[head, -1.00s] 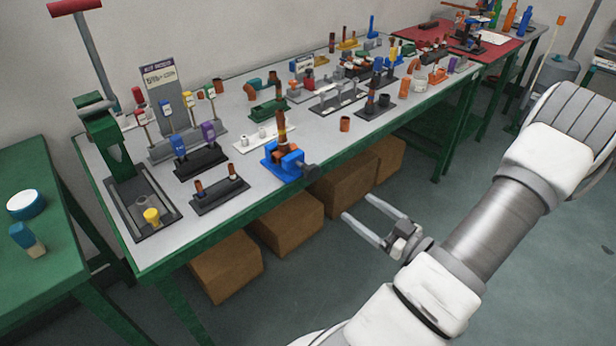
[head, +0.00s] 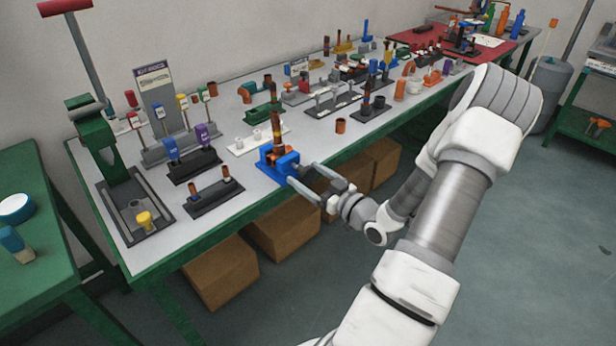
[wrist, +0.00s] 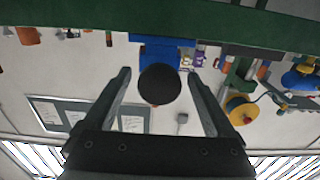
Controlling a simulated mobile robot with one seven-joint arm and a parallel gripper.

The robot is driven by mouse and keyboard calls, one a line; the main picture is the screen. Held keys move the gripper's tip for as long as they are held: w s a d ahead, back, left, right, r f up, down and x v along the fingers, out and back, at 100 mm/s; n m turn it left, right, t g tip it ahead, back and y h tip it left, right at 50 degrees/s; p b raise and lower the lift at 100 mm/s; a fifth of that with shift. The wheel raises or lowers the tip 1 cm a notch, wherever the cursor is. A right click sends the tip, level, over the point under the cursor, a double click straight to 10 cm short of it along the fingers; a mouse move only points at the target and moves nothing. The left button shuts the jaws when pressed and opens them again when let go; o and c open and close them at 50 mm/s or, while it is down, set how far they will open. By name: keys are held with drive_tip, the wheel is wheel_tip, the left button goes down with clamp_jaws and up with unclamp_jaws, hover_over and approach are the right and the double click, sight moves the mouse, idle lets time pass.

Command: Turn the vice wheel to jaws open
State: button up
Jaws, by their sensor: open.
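A small blue vice (head: 278,163) stands at the front edge of the bench and holds an upright brown copper-coloured piece (head: 276,128). My gripper (head: 302,178) is open in front of the vice, its fingers pointing at it. In the head view the fingers largely hide the vice wheel. In the wrist view the dark round wheel (wrist: 160,84) sits between the two open fingers, with the blue vice body (wrist: 158,50) behind it. A gap shows on each side of the wheel, and I see no contact.
The long grey bench (head: 150,240) with green edges carries several racks of fittings. A dark stand with copper pieces (head: 214,197) is left of the vice. Cardboard boxes (head: 275,232) sit beneath the bench. The floor (head: 530,240) to the right is clear.

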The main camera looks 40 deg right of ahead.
drive_tip(key=shift+w, duration=0.15)
drive_tip(key=c, duration=1.3)
drive_tip(key=shift+c, duration=0.2)
drive_tip(key=shift+f+n+b, duration=0.1)
drive_tip(key=shift+n+b, duration=0.2)
drive_tip(key=shift+b, duration=0.05)
drive_tip(key=n+b, duration=0.1)
drive_tip(key=b, duration=0.1)
drive_tip(key=n+b, duration=0.1)
drive_tip(key=n, duration=0.1)
drive_tip(key=shift+f+n+b, duration=0.2)
drive_tip(key=shift+n+b, duration=0.1)
drive_tip(key=shift+b, duration=0.1)
drive_tip(key=n+b, duration=0.4)
drive_tip(key=b, duration=0.1)
drive_tip(key=n+b, duration=0.2)
drive_tip(key=b, duration=0.1)
drive_tip(key=shift+d+n, duration=0.1)
drive_tip(key=shift+n, duration=0.3)
drive_tip(key=shift+r+n+b, duration=0.3)
drive_tip(key=shift+n+b, duration=0.65)
drive_tip(key=shift+n, duration=0.45)
